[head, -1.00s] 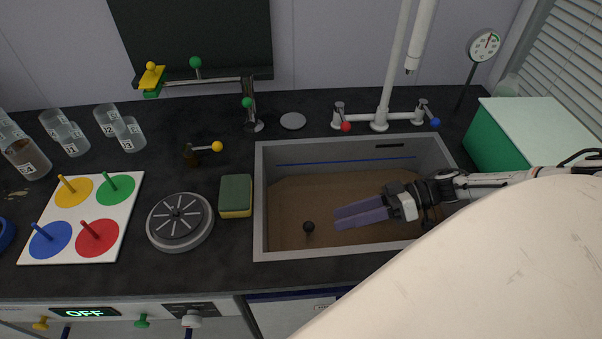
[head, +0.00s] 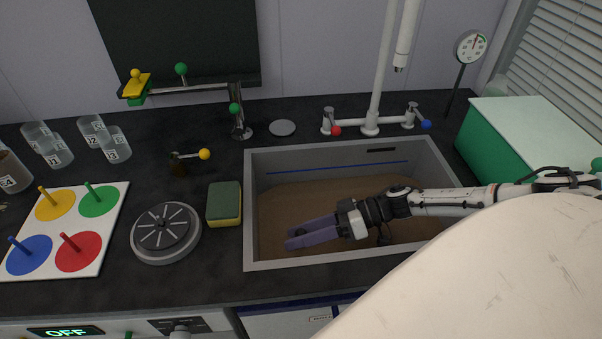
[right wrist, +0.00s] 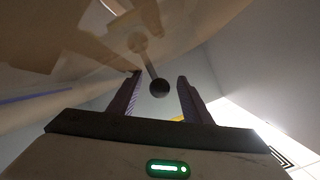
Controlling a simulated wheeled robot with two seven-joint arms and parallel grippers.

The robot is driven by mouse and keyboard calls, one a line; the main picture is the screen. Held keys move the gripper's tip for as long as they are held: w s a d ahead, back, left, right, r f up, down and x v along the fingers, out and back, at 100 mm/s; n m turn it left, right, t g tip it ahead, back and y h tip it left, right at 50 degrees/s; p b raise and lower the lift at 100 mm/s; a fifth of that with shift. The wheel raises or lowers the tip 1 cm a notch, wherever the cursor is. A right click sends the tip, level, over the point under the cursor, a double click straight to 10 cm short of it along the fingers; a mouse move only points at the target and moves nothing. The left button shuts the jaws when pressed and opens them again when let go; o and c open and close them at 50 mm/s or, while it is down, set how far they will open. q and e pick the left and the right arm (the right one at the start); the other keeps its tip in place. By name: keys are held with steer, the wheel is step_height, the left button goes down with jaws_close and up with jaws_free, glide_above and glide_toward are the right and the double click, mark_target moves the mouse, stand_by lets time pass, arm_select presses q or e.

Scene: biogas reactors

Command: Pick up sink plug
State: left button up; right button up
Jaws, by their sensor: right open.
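My right gripper (head: 290,238) reaches into the sink (head: 251,215) from the right, low and near its front left part. Its two purple fingers are open. In the right wrist view, a dark round knob (right wrist: 159,87), apparently the sink plug's, shows between the open fingers with a gap on each side. A thin stem runs up from it in that picture toward a paler round shape. In the head view the knob is hidden by my gripper. My left gripper is not in view.
Brownish liquid (head: 350,190) covers the sink bottom. A sponge (head: 225,204) and a round grey disc (head: 166,232) lie left of the sink. A white tap (head: 370,125) stands behind it. A green box (head: 530,135) stands to the right.

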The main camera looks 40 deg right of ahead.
jaws_close()
